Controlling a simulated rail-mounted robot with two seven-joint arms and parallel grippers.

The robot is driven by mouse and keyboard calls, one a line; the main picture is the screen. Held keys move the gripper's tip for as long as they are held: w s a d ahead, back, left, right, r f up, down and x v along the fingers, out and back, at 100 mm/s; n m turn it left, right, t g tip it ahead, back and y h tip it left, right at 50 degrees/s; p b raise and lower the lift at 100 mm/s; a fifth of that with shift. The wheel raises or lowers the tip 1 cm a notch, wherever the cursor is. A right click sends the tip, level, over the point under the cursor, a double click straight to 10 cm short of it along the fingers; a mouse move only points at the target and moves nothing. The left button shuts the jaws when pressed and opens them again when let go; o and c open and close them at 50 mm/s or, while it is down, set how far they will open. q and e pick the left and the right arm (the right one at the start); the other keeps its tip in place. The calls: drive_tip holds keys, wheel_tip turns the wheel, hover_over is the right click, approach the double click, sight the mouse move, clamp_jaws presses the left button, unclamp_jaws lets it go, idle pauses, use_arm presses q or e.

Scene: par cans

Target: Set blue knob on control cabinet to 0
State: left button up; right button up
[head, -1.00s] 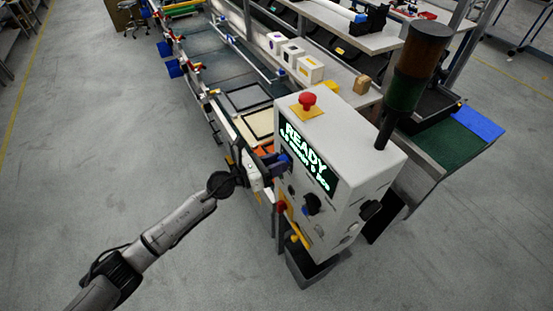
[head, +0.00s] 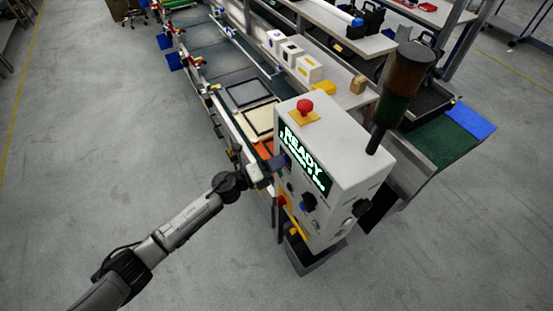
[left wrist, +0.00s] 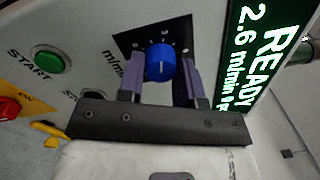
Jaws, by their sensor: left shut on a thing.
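The white control cabinet (head: 352,148) stands in the middle of the head view. Its dark display (head: 318,178) reads READY in green; in the left wrist view the display (left wrist: 258,60) shows 2.6 m/min. The blue knob (left wrist: 160,64) sits on a black dial plate (left wrist: 128,42) beside the display. Its scale marks are too small to read. My left gripper (head: 277,162) is at the cabinet's front, left of the display. In the left wrist view its fingers (left wrist: 164,82) are shut on the blue knob, one on each side. My right gripper is not in view.
A green START button (left wrist: 50,60) and a red button (left wrist: 8,108) sit left of the knob. A red mushroom button (head: 305,105) and a signal tower (head: 403,80) stand on top. A black knob (head: 309,201) is lower on the front. Floor at left is clear.

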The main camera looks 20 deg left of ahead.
use_arm(q)
drive_tip(key=shift+r+n+y+p, duration=0.15)
drive_tip(key=shift+n+y+p, duration=0.15)
drive_tip(key=shift+n+p, duration=4.3)
drive_tip(key=n+b, duration=0.2)
drive_tip(key=n, duration=0.1)
drive_tip(key=shift+b, duration=0.35)
drive_tip(key=o, duration=0.9)
drive_tip(key=shift+o, duration=0.2)
